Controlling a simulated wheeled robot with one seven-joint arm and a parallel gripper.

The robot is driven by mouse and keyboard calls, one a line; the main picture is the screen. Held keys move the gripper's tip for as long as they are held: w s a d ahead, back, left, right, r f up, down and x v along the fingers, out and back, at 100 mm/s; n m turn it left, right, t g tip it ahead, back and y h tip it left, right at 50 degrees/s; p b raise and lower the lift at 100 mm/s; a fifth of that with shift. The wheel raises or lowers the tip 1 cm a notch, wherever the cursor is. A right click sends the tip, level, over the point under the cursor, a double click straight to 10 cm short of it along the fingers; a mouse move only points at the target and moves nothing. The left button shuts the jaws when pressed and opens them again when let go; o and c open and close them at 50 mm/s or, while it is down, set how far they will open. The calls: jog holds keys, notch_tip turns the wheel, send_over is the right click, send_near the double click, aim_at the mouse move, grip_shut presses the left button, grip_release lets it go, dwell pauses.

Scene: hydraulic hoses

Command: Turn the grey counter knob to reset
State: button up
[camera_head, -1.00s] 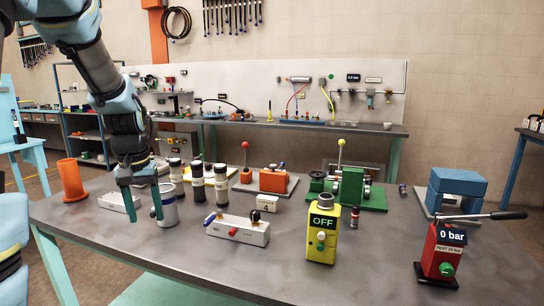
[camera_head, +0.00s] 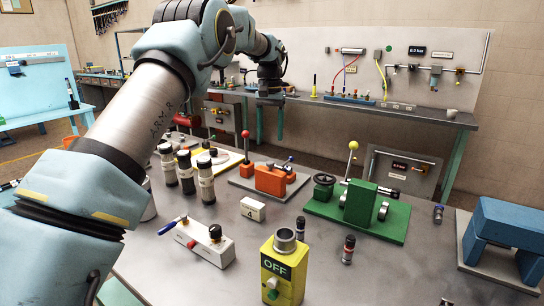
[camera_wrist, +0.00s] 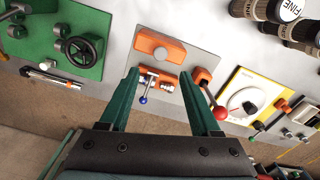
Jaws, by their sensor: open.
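I cannot tell for sure which part is the grey counter knob. A small white block marked "4" (camera_head: 252,208) stands mid-table. In front of it, a pale block (camera_head: 208,243) carries a blue lever, a red part and a black knob. A yellow-edged plate with a white dial shows in the wrist view (camera_wrist: 245,97), with a dark pointer or knob on the dial. My gripper (camera_wrist: 160,73) is open and empty. Its teal fingers point over the orange device (camera_wrist: 160,50) and its small lever; the red ball lever (camera_wrist: 220,112) lies by the right finger.
A green valve unit (camera_head: 358,203), a yellow OFF box (camera_head: 284,268) and a blue press (camera_head: 505,235) stand on the table. Several dark bottles (camera_head: 205,180) are at left. The back bench (camera_head: 420,118) lies beyond a gap. My arm covers the left side.

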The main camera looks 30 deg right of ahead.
aim_at(270, 162)
notch_tip(270, 162, down, 10)
jog(key=p, duration=0.2)
jog(key=shift+a+r+p, duration=0.1)
jog(key=shift+r+p, duration=0.05)
jog(key=shift+p, duration=0.15)
grip_shut()
dwell(0.3)
